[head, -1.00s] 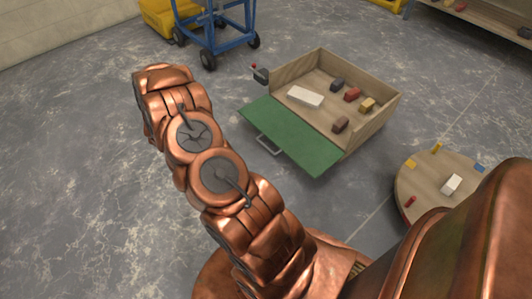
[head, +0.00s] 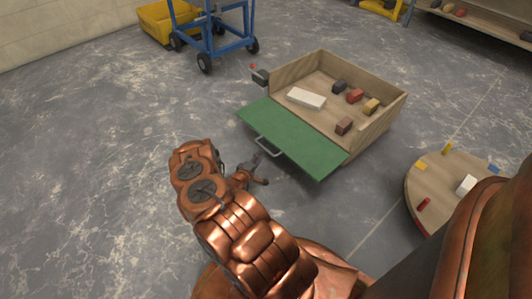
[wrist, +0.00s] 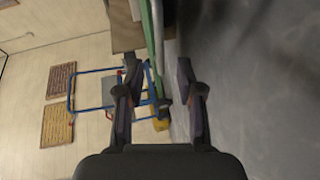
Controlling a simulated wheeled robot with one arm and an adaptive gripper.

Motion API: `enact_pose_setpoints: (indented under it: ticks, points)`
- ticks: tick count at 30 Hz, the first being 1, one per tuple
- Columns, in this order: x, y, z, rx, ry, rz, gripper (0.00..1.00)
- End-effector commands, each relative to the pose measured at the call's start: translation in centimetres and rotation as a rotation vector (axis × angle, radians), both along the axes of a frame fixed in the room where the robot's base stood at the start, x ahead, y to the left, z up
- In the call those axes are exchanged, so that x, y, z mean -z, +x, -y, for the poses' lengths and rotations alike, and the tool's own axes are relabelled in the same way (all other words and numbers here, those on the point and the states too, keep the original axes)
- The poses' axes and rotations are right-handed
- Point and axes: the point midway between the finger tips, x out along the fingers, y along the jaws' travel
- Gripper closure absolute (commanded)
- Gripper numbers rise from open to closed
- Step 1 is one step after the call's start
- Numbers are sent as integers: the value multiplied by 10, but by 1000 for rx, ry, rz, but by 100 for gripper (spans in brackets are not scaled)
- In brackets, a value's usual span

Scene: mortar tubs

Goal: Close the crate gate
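The wooden crate (head: 378,128) stands on the floor, right of centre in the head view. Its green gate (head: 300,143) is folded down and open, sloping out from the crate's front. A grey bar handle (head: 268,146) is on the gate's outer edge. My gripper (head: 261,167) is just in front of the handle, apart from it. In the wrist view my gripper (wrist: 160,92) is open and empty. The gate (wrist: 150,35) appears edge-on beyond the fingers, with the handle (wrist: 157,25) alongside it.
The crate holds a white block (head: 306,98) and several small coloured blocks. A round wooden table (head: 440,195) with small blocks stands at the right. A blue wheeled cart (head: 212,40) and a yellow tub (head: 160,22) are at the back. The floor at left is clear.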

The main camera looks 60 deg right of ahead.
Motion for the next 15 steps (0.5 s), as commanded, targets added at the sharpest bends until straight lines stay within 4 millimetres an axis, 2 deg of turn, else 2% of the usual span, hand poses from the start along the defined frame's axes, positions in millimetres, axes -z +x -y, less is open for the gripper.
enact_pose_setpoints:
  ticks: [5,15]
  points:
    - [4,-1,15,4,-10,-4,63]
    - [12,6,61,2,-9,-1,63]
